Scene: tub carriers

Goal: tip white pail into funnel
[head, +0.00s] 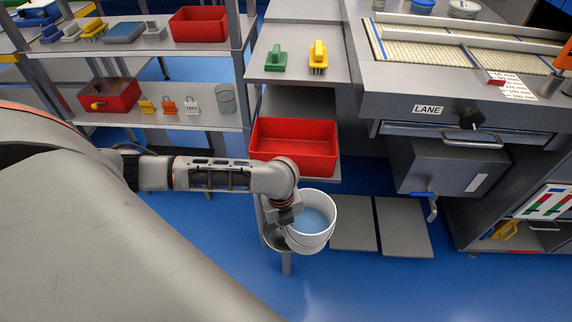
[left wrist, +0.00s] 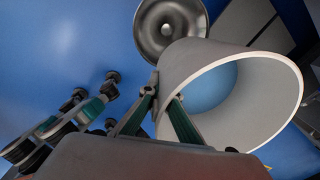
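The white pail (head: 329,236) is held in the air at the lower middle of the head view, with pale blue contents inside. Its mouth faces up toward the head camera; any slight tilt is hard to judge. My left gripper (head: 287,213) is shut on the pail's left side. In the left wrist view, the fingers (left wrist: 166,97) are against the pail's outer wall (left wrist: 185,68); the exact contact is partly hidden. The grey metal funnel (head: 272,240) stands just left of and below the pail, partly covered by it. Its round bowl also shows in the left wrist view (left wrist: 150,38). My right gripper is not in view.
A red bin (head: 294,146) sits on a shelf right behind the pail. Two grey floor plates (head: 403,227) lie to the right, below a bench with a grey box (head: 450,168). Shelves (head: 160,118) with small items stand at the left. Blue floor in front is open.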

